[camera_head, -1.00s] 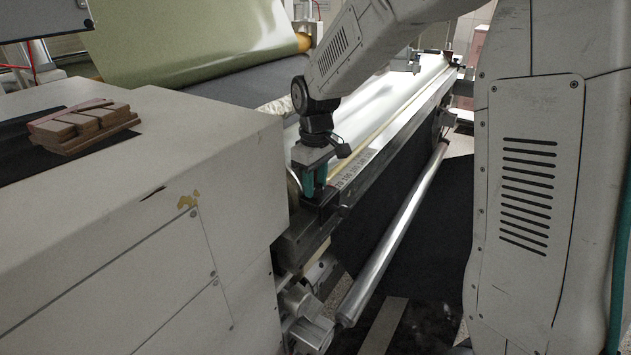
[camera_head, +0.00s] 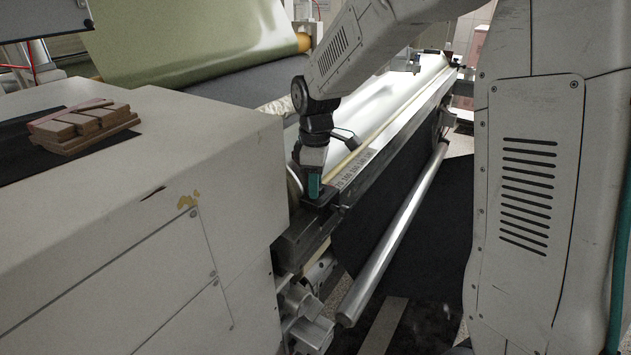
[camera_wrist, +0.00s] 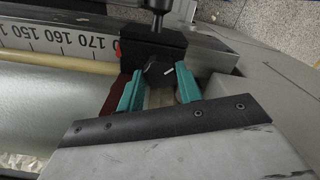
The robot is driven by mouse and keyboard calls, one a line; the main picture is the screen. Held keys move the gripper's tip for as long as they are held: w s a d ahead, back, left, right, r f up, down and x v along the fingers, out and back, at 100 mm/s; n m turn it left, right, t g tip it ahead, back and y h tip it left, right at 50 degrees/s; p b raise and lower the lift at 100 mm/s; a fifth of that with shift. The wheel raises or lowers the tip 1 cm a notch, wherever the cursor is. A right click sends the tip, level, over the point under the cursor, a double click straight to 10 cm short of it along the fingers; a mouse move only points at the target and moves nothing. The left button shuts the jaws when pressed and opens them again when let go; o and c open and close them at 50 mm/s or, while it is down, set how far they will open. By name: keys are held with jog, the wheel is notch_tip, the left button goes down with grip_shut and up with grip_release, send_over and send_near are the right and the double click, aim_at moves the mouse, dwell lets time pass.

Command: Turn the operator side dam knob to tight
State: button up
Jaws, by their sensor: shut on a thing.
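The operator side dam knob (camera_wrist: 157,72) is a dark, many-sided knob with a short white mark on its top, seen in the wrist view. My gripper (camera_wrist: 160,90) has teal fingers, one on each side of the knob, and is shut on it. In the head view my gripper (camera_head: 314,186) points down at the near end of the long machine, just past the pale cabinet. The knob is hidden behind the fingers there. The white mark lies tilted in the wrist view.
A black block with a dark round-headed screw (camera_wrist: 158,8) stands beside the knob. A numbered scale (camera_wrist: 60,38) runs along the rail. The pale cabinet (camera_head: 130,210) with brown blocks (camera_head: 85,125) on top is close at left. A silver roller (camera_head: 392,235) runs along the machine's front.

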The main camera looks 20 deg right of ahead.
jog(key=o, duration=1)
jog(key=shift+r, duration=0.1)
